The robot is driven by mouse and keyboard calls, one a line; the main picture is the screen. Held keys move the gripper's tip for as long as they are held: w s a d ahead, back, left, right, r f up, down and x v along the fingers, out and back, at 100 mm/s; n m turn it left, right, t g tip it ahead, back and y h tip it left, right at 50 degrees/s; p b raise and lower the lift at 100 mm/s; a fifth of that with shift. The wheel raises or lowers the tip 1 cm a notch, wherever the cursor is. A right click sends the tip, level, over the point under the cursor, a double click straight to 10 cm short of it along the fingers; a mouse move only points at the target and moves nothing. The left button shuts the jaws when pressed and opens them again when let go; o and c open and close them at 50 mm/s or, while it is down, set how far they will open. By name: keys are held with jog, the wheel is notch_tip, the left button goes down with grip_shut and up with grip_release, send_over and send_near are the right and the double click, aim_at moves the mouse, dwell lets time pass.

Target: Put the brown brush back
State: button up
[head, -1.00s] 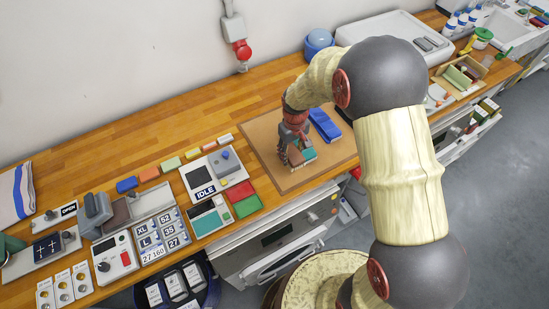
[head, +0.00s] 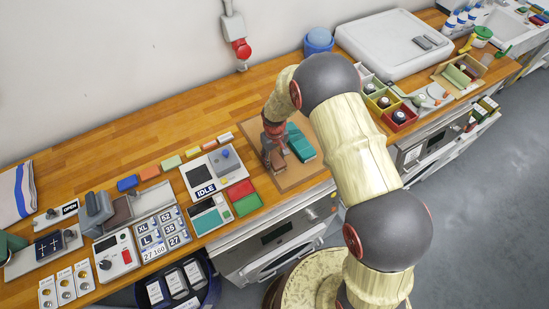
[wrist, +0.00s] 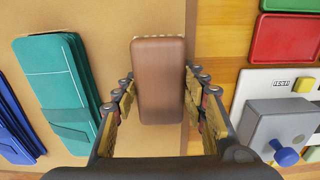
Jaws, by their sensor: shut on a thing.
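The brown brush (wrist: 158,80) is a plain rounded brown block in the wrist view, held lengthwise between the two fingers of my gripper (wrist: 160,112). In the head view my gripper (head: 274,146) is over the left part of the tan board, with the brush (head: 278,161) at its fingertips.
The tan board (head: 295,183) carries a teal folded stack (head: 300,142); a blue stack (wrist: 12,125) lies beyond it. To the left are green (head: 247,205) and red trays and a grey device marked IDLE (head: 200,175). Coloured bins (head: 385,102) stand to the right.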

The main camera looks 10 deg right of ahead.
jog(key=o, duration=1)
jog(key=shift+f, duration=0.15)
jog(key=o, duration=0.5)
jog(key=shift+c, duration=0.2)
